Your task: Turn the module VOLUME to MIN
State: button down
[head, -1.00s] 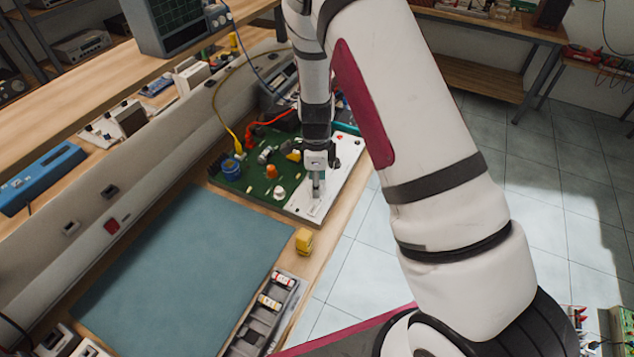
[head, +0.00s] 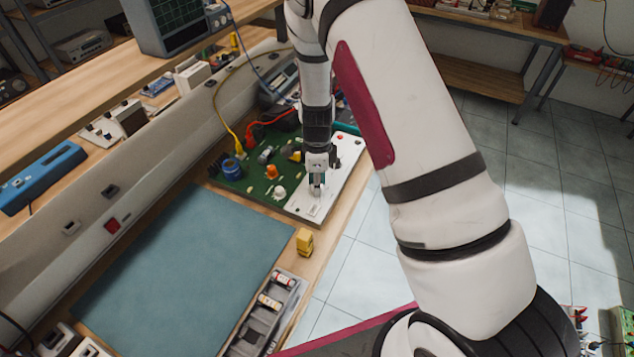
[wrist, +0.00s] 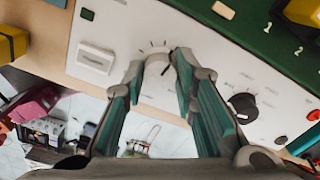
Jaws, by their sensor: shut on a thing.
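The module's white panel (head: 346,160) lies along the right side of the green circuit board (head: 262,190). My gripper (head: 317,192) points down at the near part of this panel. In the wrist view, my gripper (wrist: 162,68) has its teal fingers on either side of a pale round knob (wrist: 157,88) and is shut on it. Scale ticks show around the knob's far edge. The fingers partly cover the knob, and its label is not readable. A black knob (wrist: 242,105) with its own ticks is on the panel to the right, apart from the fingers.
A white switch (wrist: 96,58) is on the panel left of the held knob. A yellow block (head: 304,241) and a grey tray (head: 262,318) are near the bench edge. Red and yellow cables lie behind the board. The blue mat (head: 180,265) is clear.

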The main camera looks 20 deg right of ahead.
jog(key=n, duration=0.4)
jog(key=shift+n, duration=0.3)
jog(key=n+b, duration=0.1)
jog(key=n, duration=0.2)
jog(key=shift+n, duration=0.3)
jog(key=n, duration=0.3)
jog(key=shift+n, duration=0.3)
jog(key=n, duration=0.3)
jog(key=shift+n+b, duration=0.3)
jog(key=shift+b, duration=0.05)
jog(key=n, duration=0.3)
jog(key=shift+n, duration=0.3)
jog(key=n, duration=0.3)
jog(key=shift+n+b, duration=0.3)
jog(key=n, duration=0.5)
jog(key=shift+n, duration=0.7)
